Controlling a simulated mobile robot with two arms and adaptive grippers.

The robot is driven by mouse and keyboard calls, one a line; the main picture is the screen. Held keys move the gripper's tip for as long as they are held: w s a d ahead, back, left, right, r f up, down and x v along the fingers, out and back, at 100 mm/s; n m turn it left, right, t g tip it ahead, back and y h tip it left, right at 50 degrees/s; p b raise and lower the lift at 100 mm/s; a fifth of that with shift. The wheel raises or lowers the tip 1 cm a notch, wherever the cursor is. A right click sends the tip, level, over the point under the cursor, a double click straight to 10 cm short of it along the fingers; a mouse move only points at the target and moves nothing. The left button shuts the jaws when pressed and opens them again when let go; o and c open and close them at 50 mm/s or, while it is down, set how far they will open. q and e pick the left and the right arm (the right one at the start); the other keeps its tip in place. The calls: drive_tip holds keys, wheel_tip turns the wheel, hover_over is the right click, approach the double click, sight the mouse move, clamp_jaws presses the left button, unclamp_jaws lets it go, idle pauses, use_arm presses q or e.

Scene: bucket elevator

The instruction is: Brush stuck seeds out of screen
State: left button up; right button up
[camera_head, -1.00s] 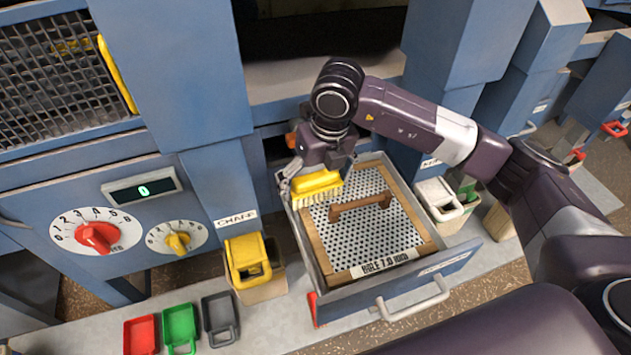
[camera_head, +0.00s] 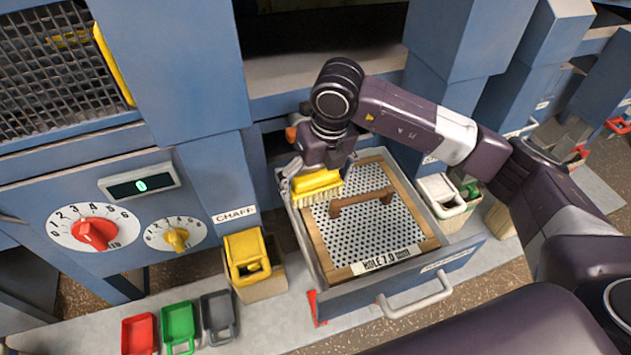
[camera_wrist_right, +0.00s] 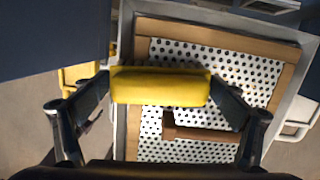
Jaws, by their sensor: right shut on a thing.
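My right gripper (camera_head: 318,178) is shut on a yellow brush (camera_head: 316,181) with pale bristles pointing down. The brush is over the left part of the screen (camera_head: 372,228), near its back left corner; I cannot tell whether the bristles touch it. The screen is a white perforated sheet in a wooden frame with a brown handle (camera_head: 361,201) across it, lying in a pulled-out blue drawer (camera_head: 430,274). In the right wrist view the brush (camera_wrist_right: 160,87) spans between both fingers, with the screen (camera_wrist_right: 215,65) below. My left gripper is not in view.
A yellow scoop (camera_head: 246,256) sits in a bin left of the drawer, below the CHAFF label. Red (camera_head: 138,334), green (camera_head: 179,325) and grey (camera_head: 218,315) trays stand at the lower left. A white scoop (camera_head: 440,194) is right of the drawer. Blue machine posts stand behind.

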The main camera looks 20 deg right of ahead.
sight(339, 171)
drive_tip(key=shift+d, duration=0.15)
drive_tip(key=shift+d+f+b, duration=0.1)
drive_tip(key=shift+d+b, duration=0.45)
drive_tip(key=shift+d, duration=1.1)
drive_tip(key=shift+w+d+f+b, duration=0.1)
drive_tip(key=shift+d+f+b, duration=0.05)
drive_tip(key=shift+d+b, duration=0.9)
drive_tip(key=shift+d, duration=0.6)
drive_tip(key=shift+w+d+f+b, duration=0.1)
drive_tip(key=shift+d+f+b, duration=0.1)
drive_tip(key=shift+d+b, duration=0.3)
drive_tip(key=shift+d+f+b, duration=0.15)
drive_tip(key=shift+d+b, duration=0.05)
drive_tip(key=shift+d, duration=0.5)
drive_tip(key=shift+d+f+b, duration=0.2)
drive_tip(key=shift+d+b, duration=1.1)
drive_tip(key=shift+d, duration=2.35)
drive_tip(key=shift+a, duration=0.15)
